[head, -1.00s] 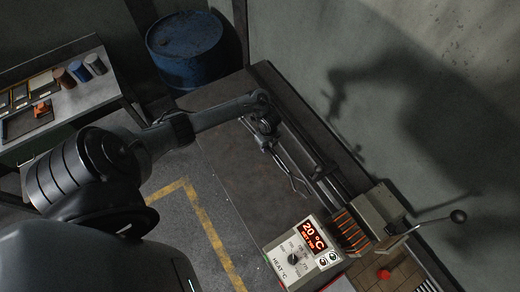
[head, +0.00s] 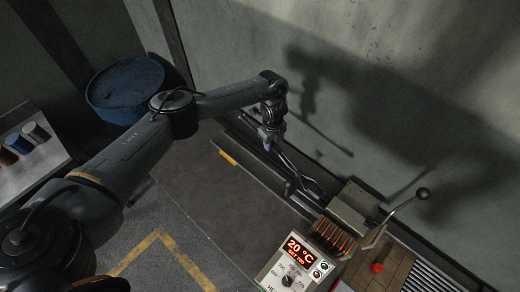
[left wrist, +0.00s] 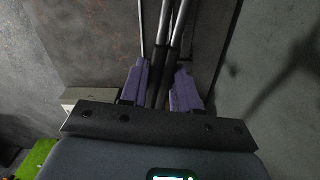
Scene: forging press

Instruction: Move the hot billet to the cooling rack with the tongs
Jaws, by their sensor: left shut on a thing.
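My left gripper (head: 268,138) is shut on the dark metal tongs (head: 312,184) and holds them above the bench. The tongs' thin jaws point toward the heater. In the left wrist view the purple finger pads (left wrist: 160,88) close around the tongs' handles (left wrist: 178,40). The heater (head: 333,236) has glowing orange bars at its opening. I cannot make out a separate billet among them. A slatted metal grate (head: 432,272), perhaps the cooling rack, lies at the lower right. My right gripper is not in view.
The heater's control box (head: 295,262) reads 20 °C. A lever with a black knob (head: 422,193) rises beside the heater. A red button (head: 377,267) sits nearby. The wall stands close behind. A blue barrel (head: 125,92) is at upper left.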

